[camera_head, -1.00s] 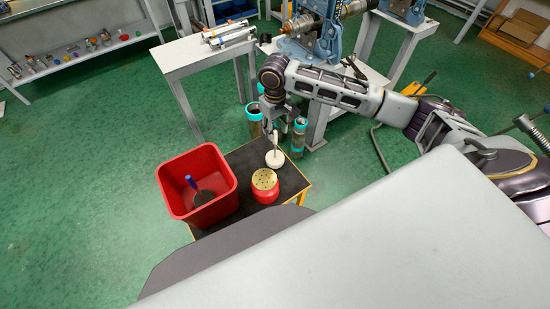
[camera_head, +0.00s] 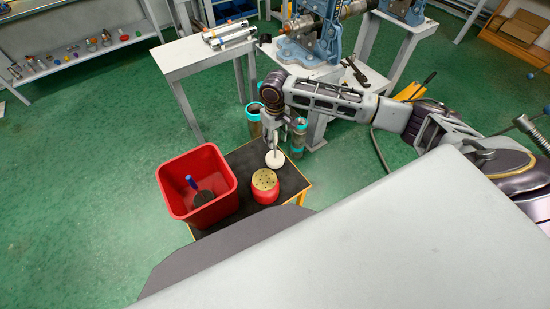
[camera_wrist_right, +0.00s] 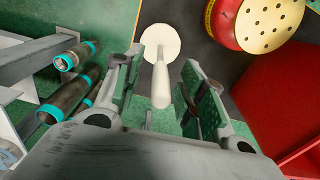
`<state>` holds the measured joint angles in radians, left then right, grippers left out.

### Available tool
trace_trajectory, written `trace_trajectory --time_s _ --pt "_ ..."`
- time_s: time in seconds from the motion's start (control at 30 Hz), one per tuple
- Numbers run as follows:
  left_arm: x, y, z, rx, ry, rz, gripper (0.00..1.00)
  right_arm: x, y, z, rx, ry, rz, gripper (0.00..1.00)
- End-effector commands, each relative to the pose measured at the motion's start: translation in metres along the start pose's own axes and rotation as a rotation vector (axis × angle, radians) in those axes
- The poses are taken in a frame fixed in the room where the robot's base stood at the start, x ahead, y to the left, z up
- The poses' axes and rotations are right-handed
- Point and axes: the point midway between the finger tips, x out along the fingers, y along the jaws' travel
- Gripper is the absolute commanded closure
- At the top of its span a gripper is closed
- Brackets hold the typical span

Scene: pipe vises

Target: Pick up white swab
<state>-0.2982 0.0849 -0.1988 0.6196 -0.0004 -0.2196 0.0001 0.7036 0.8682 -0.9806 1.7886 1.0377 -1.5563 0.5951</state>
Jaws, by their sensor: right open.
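The white swab (camera_head: 275,159) stands upright on the small black-topped table, with a round white base and a thin handle. In the right wrist view the white swab (camera_wrist_right: 161,84) points its handle toward the camera, between the two fingers. My right gripper (camera_head: 277,130) is above the swab, pointing down. In the wrist view the fingers of my right gripper (camera_wrist_right: 160,92) are apart on either side of the handle, with a gap visible on each side. The left gripper is not in view.
A red bin (camera_head: 222,192) holding a blue-handled brush (camera_head: 192,184) stands left of the swab. A red pot with a perforated yellowish top (camera_head: 265,180) is close in front. Teal-ringed pipes (camera_wrist_right: 66,95) stand behind the black-topped table (camera_head: 245,160).

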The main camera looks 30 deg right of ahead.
Motion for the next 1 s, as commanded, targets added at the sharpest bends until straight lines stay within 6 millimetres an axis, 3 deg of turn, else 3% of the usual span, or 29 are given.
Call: trace_trajectory --time_s 0.2,0.67,1.0 --pt "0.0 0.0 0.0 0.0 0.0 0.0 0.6 0.015 0.0 0.001 -0.001 0.0 0.0 0.6" --pt "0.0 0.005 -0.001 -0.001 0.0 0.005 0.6 0.016 0.0 0.001 -0.001 0.0 0.0 0.6" --pt "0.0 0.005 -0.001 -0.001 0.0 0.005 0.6 0.016 0.0 0.001 -0.001 -0.001 0.0 1.0"
